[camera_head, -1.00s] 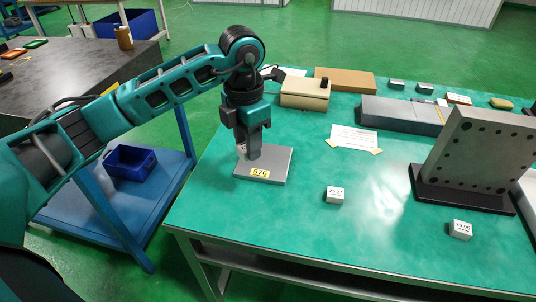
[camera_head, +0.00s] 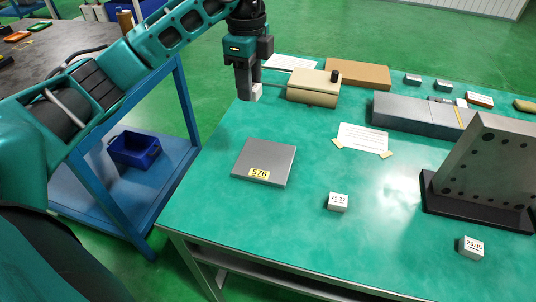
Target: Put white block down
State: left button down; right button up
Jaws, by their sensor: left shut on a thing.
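My left gripper (camera_head: 246,92) is in the upper middle of the head view, pointing down. It is shut on a small white block (camera_head: 257,92), which shows at its fingertips near the table's far left edge. Whether the block touches the table is hard to tell. A grey square plate (camera_head: 264,163) with a yellow label "576" lies in front of the gripper, with nothing on it. Two other white blocks stand on the green table: one marked 25.27 (camera_head: 338,202) and one marked 25.05 (camera_head: 471,248). My right gripper is not in view.
A beige box with a black knob (camera_head: 313,88) stands right of the gripper. A paper sheet (camera_head: 363,138), a long grey block (camera_head: 413,113) and an upright drilled plate (camera_head: 484,160) lie farther right. The green table (camera_head: 215,225) is clear around the grey plate.

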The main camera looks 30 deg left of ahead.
pick_arm(q)
jog(key=shift+w+n, duration=0.1)
jog(key=shift+n, duration=0.2)
notch_tip(320, 180, down, 7)
jog(key=b, duration=0.2)
send_over(254, 160)
notch_tip(254, 160, down, 7)
jog(key=shift+f+b, duration=0.2)
jog(key=shift+b, duration=0.1)
jog(key=shift+f, duration=2.7)
jog(key=shift+f, duration=0.1)
jog(key=c, duration=0.7)
grip_release()
jog(key=shift+c, duration=0.2)
